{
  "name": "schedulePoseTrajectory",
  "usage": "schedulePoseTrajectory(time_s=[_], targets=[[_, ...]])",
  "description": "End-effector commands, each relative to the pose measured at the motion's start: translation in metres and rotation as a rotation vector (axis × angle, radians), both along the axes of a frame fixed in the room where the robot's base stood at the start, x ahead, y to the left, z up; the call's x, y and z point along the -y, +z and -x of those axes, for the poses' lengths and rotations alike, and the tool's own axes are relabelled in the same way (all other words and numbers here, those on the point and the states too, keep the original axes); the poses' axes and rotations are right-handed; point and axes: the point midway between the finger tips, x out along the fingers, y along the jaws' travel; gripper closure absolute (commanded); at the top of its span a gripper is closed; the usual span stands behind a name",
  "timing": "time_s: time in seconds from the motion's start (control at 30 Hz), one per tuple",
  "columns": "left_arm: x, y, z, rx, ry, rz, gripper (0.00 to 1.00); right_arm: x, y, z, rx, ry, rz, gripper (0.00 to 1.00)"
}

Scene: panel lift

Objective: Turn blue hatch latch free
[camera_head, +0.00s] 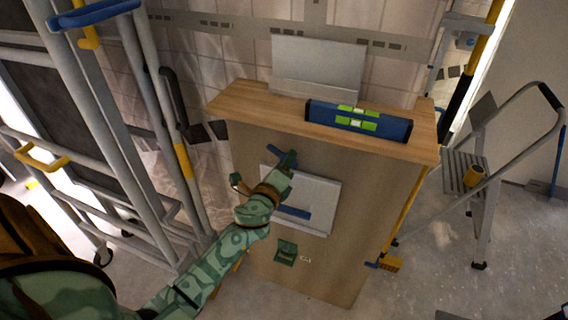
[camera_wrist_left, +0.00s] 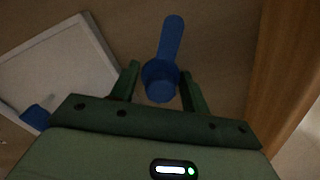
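The blue hatch latch (camera_head: 274,154) sits on the front of the wooden cabinet, just above the white-framed hatch panel (camera_head: 325,192). In the left wrist view the latch (camera_wrist_left: 171,42) shows as a round hub with one arm pointing up the picture. My left gripper (camera_head: 287,160) is at the latch. In the left wrist view its two fingers (camera_wrist_left: 160,82) stand apart, one on each side of the hub; a gap shows at the left finger. Whether the right finger touches cannot be told. A blue bar (camera_head: 293,212) lies on the hatch panel. My right gripper is out of view.
A blue and green spirit level (camera_head: 358,121) and a pale upright panel (camera_head: 316,66) are on the cabinet top (camera_head: 250,105). A small green box (camera_head: 286,252) is below the hatch. A stepladder (camera_head: 485,200) stands at right, metal frames (camera_head: 150,120) at left.

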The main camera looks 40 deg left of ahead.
Motion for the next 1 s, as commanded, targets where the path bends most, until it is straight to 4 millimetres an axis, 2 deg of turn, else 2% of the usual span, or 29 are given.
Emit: schedulePoseTrajectory(time_s=[0.27,0.43,0.57,0.8,1.0], targets=[[0.000,0.001,0.000,0.002,0.000,0.002,0.51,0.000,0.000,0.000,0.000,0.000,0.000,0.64],[0.003,0.000,0.014,0.001,0.000,0.003,0.51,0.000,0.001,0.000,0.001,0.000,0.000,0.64],[0.010,-0.001,0.043,-0.001,0.000,0.003,0.51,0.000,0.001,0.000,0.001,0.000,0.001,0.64],[0.025,-0.003,0.108,-0.002,0.002,0.005,0.51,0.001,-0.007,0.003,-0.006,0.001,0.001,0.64],[0.035,-0.004,0.145,-0.003,0.001,0.003,0.51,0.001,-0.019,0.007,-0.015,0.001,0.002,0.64]])
